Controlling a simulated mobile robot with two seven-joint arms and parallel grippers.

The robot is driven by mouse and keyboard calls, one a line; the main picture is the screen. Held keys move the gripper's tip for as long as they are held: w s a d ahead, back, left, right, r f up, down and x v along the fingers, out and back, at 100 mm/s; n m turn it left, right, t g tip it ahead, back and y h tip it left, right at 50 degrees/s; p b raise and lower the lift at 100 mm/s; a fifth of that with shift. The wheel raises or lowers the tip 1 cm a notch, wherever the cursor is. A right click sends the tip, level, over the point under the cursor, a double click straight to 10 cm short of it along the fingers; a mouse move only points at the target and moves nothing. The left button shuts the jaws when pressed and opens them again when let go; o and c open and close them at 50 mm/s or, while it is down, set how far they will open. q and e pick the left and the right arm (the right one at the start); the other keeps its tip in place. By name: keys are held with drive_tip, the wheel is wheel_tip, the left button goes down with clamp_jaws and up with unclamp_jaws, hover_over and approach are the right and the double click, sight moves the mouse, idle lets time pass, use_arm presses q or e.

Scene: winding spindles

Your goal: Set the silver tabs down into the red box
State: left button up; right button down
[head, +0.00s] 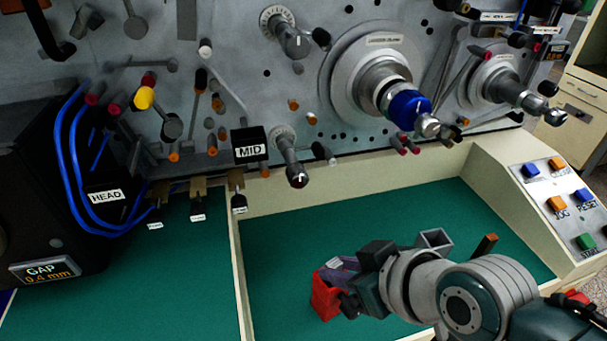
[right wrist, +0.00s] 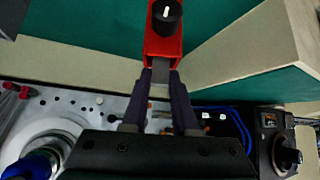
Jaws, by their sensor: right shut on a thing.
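The red box (head: 325,298) stands on the green bench surface, partly hidden behind my right gripper in the head view. It also shows in the right wrist view (right wrist: 157,48), just beyond the fingertips. My right gripper (head: 335,264) is at the top of the box. In the right wrist view, its two dark fingers (right wrist: 160,85) are shut on a small silver-grey tab (right wrist: 160,77) that reaches toward the box's near end. I cannot tell whether the tab touches the box. My left gripper is not in view.
A round black piece (right wrist: 166,14) with a white mark shows at the box. A cream divider (head: 240,275) splits the green surface. The grey machine panel (head: 240,60) with knobs stands behind, and a button console (head: 545,195) at right. Green surface left of the box is clear.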

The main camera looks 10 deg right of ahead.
drive_tip(key=c, duration=0.6)
unclamp_jaws()
drive_tip(key=p+v, duration=0.2)
drive_tip(key=v, duration=0.8)
drive_tip(key=shift+d, duration=0.1)
